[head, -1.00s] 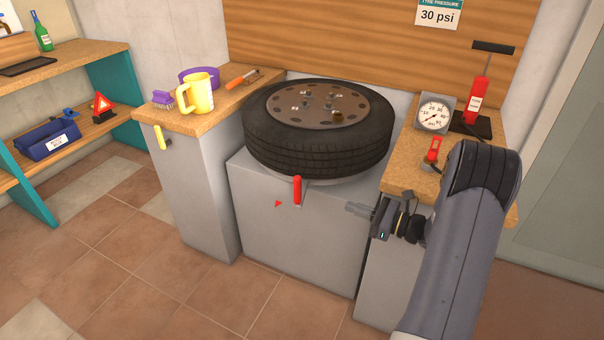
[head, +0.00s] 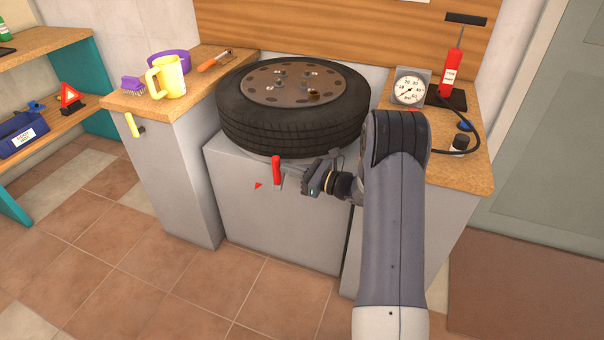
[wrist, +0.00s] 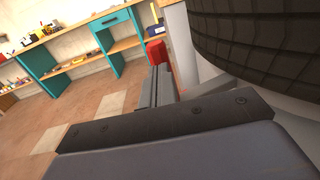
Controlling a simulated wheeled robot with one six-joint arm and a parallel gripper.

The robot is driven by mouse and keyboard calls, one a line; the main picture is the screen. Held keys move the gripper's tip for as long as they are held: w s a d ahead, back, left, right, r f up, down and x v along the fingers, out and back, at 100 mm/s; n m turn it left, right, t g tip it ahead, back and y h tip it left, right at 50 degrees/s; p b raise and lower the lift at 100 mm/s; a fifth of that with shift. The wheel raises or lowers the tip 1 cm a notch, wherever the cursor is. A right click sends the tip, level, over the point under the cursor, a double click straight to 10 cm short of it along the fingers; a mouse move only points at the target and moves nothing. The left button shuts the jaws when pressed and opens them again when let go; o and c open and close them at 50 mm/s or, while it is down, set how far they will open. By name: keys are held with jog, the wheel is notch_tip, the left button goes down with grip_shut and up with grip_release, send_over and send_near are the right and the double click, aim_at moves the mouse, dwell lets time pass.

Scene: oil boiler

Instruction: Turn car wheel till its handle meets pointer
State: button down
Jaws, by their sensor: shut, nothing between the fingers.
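The car wheel (head: 290,125) lies flat on top of a grey block, its rusty rim (head: 290,85) facing up. A red handle (head: 277,170) hangs upright below the tyre at the front. A small red pointer (head: 258,186) sits on the block's front face, a little left of and below the handle. My gripper (head: 290,168) is shut and empty, with its tips just right of the handle. In the wrist view the shut fingers (wrist: 158,85) lie close to the red handle (wrist: 156,52), beside the tyre (wrist: 270,40). I cannot tell whether they touch it.
The left bench (head: 200,84) holds a yellow mug (head: 167,76), a brush and a screwdriver. The right bench (head: 470,172) holds a gauge (head: 409,87) and a red pump (head: 453,72). Open tiled floor (head: 150,270) lies in front.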

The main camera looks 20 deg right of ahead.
jog(key=shift+w+a, duration=0.15)
jog(key=shift+a, duration=0.05)
jog(key=w+a+b, duration=0.1)
jog(key=w+a, duration=0.2)
jog(key=a, duration=0.5)
jog(key=shift+w+b, duration=0.25)
jog(key=shift+b, duration=0.15)
jog(key=s+d, duration=0.8)
jog(key=s, duration=0.3)
jog(key=shift+s, duration=0.25)
